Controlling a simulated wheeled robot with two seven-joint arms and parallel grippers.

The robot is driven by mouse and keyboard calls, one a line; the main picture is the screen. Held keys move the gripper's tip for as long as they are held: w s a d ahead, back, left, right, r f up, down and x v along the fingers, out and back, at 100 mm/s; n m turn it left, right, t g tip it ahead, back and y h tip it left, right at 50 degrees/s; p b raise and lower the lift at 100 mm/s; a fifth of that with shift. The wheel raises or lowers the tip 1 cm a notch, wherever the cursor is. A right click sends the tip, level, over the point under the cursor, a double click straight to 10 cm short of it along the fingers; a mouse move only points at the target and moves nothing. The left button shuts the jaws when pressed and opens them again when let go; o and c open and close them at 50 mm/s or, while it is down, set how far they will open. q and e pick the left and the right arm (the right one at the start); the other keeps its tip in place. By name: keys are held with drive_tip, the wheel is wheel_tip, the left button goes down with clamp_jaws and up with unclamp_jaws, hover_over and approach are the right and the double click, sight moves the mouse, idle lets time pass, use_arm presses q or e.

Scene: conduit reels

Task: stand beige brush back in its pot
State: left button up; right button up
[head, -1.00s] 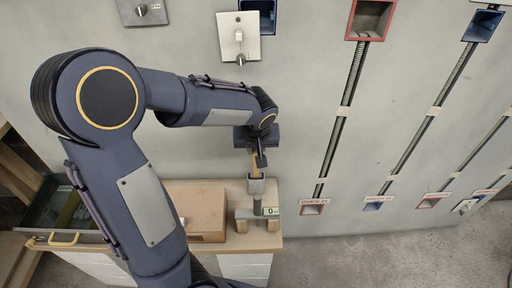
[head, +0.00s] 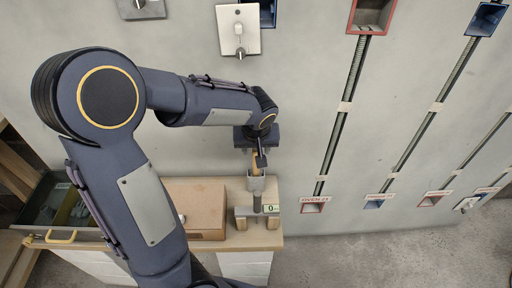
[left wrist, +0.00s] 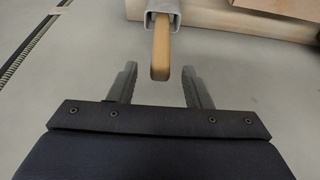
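The beige brush's handle (left wrist: 161,50) points out of a grey square-mouthed pot (left wrist: 172,6) in the left wrist view. In the head view, the brush (head: 254,162) stands in the pot (head: 256,183), its lower end hidden inside. My left gripper (left wrist: 160,88) is open. In the head view my left gripper (head: 258,158) is just above the pot, partly hiding the handle. My right gripper is not in view.
The wall behind carries conduits and red and blue boxes.

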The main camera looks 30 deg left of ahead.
use_arm(q)
drive_tip(key=p+v, duration=0.2)
drive_tip(key=v, duration=0.6)
drive_tip(key=s+d+m+t+h, duration=0.1)
drive_tip(key=s+d+m+h, duration=0.15)
drive_tip(key=s, duration=0.65)
drive_tip(key=s+d+m+t+h, duration=0.1)
drive_tip(key=s+d+m+h, duration=0.15)
drive_tip(key=s, duration=0.75)
wheel_tip(320, 180, up, 16)
drive_tip(key=p, duration=1.5)
drive_tip(key=shift+d+f+h, duration=0.15)
drive_tip(key=shift+d+h, duration=0.05)
drive_tip(key=shift+h, duration=0.2)
